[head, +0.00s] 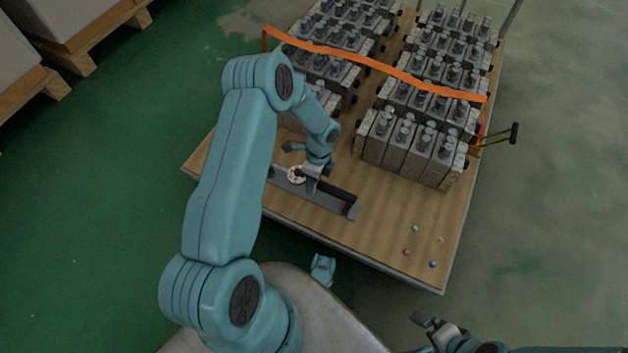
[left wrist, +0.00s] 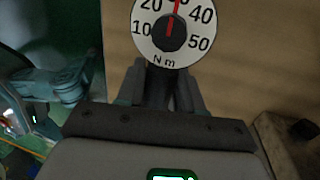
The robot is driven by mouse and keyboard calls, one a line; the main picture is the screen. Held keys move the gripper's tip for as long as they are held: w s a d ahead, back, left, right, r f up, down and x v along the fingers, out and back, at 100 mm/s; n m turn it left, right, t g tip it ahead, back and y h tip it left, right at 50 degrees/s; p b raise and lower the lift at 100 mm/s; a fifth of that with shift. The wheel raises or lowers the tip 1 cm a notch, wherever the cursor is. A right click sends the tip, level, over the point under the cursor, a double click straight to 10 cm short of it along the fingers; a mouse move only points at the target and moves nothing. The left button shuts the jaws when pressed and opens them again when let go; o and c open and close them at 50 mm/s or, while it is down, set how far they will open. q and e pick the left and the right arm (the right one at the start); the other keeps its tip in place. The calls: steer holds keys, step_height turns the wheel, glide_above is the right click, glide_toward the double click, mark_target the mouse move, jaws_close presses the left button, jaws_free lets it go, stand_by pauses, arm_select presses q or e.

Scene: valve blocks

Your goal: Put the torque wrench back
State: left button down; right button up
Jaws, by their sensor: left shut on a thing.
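The torque wrench has a round white dial (head: 297,175) and a black handle (head: 336,190). My left gripper (head: 312,178) is shut on the wrench between dial and handle. In the left wrist view the jaws (left wrist: 163,92) close around the dark shaft just below the dial (left wrist: 168,28), which has a red needle. A long grey holder (head: 322,202) lies on the table's near side, under or just beside the wrench. I cannot tell whether the wrench touches it. My right gripper (head: 436,326) is at the bottom right, away from the table; its jaw opening is unclear.
The wooden table (head: 375,235) carries rows of grey valve blocks (head: 410,148) behind the wrench. An orange strip (head: 375,65) spans above them. Several small coloured balls (head: 432,264) lie near the front right corner. A black handle (head: 500,138) sticks out at the right edge.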

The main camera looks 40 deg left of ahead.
arm_select(q)
steer(key=shift+f+b, duration=0.45)
steer(key=shift+f, duration=0.15)
steer(key=shift+f+b, duration=0.55)
steer(key=shift+f, duration=0.1)
steer(key=c, duration=0.6)
jaws_free()
steer(key=shift+c, duration=0.2)
